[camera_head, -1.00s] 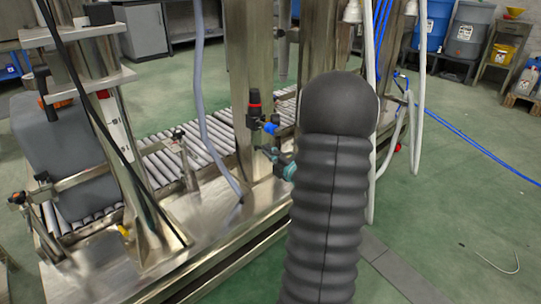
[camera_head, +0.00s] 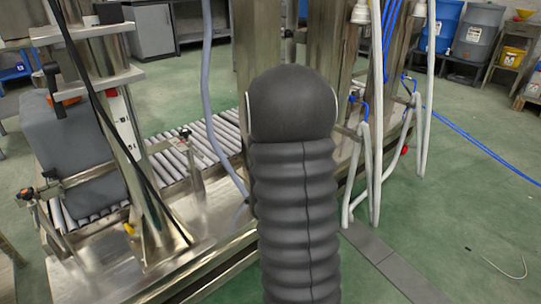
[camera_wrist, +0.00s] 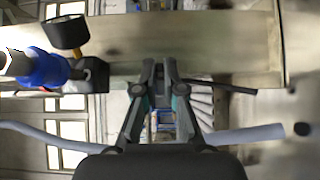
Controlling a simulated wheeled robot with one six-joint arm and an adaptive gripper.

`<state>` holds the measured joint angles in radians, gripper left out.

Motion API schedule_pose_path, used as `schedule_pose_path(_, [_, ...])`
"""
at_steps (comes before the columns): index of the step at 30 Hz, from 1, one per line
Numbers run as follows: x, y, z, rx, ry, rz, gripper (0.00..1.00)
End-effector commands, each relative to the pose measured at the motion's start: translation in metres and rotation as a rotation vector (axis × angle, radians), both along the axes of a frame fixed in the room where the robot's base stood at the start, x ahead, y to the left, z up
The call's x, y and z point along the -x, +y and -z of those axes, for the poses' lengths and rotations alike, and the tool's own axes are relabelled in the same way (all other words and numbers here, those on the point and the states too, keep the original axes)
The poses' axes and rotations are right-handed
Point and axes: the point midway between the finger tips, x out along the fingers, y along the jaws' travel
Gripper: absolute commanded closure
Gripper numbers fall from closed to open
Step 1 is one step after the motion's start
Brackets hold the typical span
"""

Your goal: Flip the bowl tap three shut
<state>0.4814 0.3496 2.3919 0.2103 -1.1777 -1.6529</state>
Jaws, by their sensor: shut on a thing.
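In the wrist view my gripper (camera_wrist: 159,72) is in front of a steel beam (camera_wrist: 115,35), its two fingers drawn close together. A slim dark bar (camera_wrist: 225,87), seemingly the tap's lever, runs right from the fingers. The part between the fingertips is too small to make out. I cannot tell the tap's body or its number. A blue fitting with a black knob (camera_wrist: 68,33) is left of my gripper. In the head view my arm hides the gripper and the tap.
A grey hose (camera_wrist: 250,135) crosses below the fingers. In the head view a roller conveyor (camera_head: 218,133) and grey canister (camera_head: 62,140) stand left. White hoses (camera_head: 376,130) hang right of my arm. Green floor (camera_head: 460,210) is open at right.

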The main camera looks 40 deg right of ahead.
Motion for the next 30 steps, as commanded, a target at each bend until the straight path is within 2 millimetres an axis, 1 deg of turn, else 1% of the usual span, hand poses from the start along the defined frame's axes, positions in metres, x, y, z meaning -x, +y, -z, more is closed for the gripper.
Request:
schedule_pose_path(8, [-0.0006, 0.0020, 0.0014, -0.002, 0.002, 0.043, 1.00])
schedule_pose_path(20, [-0.0005, 0.0015, 0.0011, -0.002, 0.001, 0.048, 1.00])
schedule_pose_path(21, [-0.0005, 0.0015, 0.0010, -0.002, 0.001, 0.048, 0.84])
schedule_pose_path(22, [-0.0005, 0.0015, 0.0010, -0.002, 0.001, 0.048, 0.81])
schedule_pose_path(30, [-0.0005, 0.0016, 0.0002, -0.001, -0.001, 0.047, 0.81])
